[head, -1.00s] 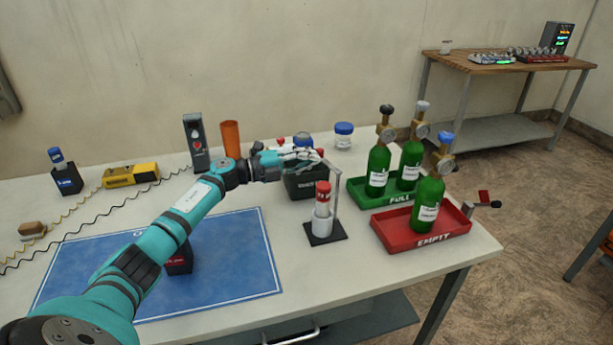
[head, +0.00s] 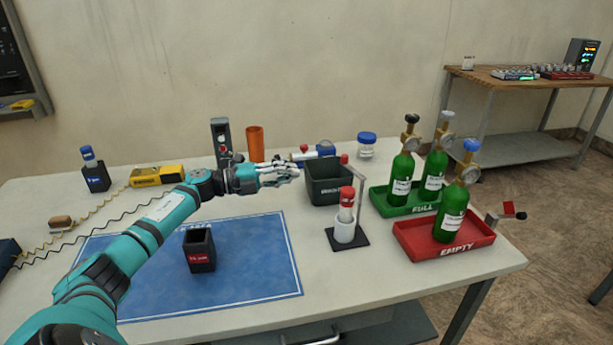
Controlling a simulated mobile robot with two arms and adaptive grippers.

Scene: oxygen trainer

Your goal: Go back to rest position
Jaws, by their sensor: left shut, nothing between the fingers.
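My left gripper (head: 281,174) is shut and empty. It hangs in the air over the table (head: 290,320), in front of the left side of the dark waste bin (head: 327,184). My left arm reaches in from the lower left across the blue mat (head: 240,262). My right gripper is out of the picture.
On the mat stands a dark holder with a red label (head: 199,250). A red-capped bottle (head: 346,206) sits in a white cup on a stand (head: 348,240). Green cylinders stand in the green tray (head: 380,202) and red tray (head: 410,242). The mat's front right is clear.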

